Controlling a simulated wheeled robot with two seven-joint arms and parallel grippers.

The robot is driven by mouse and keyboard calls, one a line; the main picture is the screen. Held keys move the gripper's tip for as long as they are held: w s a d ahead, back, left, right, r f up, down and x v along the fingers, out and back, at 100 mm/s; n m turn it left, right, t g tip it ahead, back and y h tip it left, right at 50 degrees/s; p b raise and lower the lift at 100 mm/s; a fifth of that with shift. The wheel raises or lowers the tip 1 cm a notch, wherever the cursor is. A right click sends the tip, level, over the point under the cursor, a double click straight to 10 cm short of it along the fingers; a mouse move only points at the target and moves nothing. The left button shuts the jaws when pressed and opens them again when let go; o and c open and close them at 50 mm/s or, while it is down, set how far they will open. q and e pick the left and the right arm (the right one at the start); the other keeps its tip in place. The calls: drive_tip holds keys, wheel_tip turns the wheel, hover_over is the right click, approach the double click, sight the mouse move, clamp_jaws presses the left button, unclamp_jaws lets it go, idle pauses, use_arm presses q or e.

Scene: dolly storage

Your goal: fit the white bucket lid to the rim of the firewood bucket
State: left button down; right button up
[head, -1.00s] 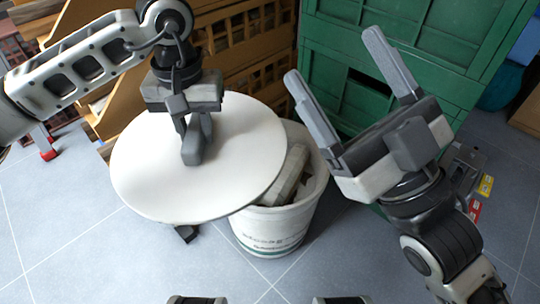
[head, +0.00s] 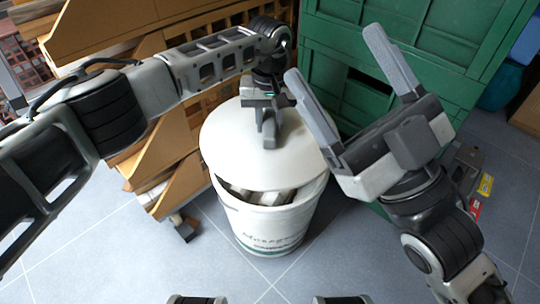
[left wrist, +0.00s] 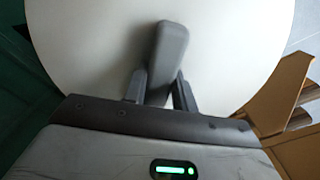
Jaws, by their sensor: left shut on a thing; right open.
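The white bucket lid (head: 230,148) is a flat round disc over the back part of the firewood bucket (head: 268,228), in the head view. The bucket's front opening is uncovered, and pieces of firewood (head: 286,196) show between lid and front rim. My left gripper (head: 269,138) is shut on the lid's grey handle, which also shows in the left wrist view (left wrist: 168,50). The lid looks tilted; whether its far edge touches the rim is hidden. My right gripper (head: 372,90) is open and empty to the right of the lid, its fingers pointing up and left.
Brown wooden crates (head: 120,30) are stacked behind and left of the bucket. A green cabinet or crate stack (head: 440,50) stands behind and right. Small items with yellow and red labels (head: 480,190) lie at the right. Grey tiled floor (head: 110,260) is clear in front.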

idle(0.4)
use_arm(q)
drive_tip(key=shift+f, duration=2.85)
wheel_tip(320, 180, down, 2)
drive_tip(key=shift+f, duration=0.2)
drive_tip(key=c, duration=1.1)
unclamp_jaws()
drive_tip(key=shift+o, duration=0.2)
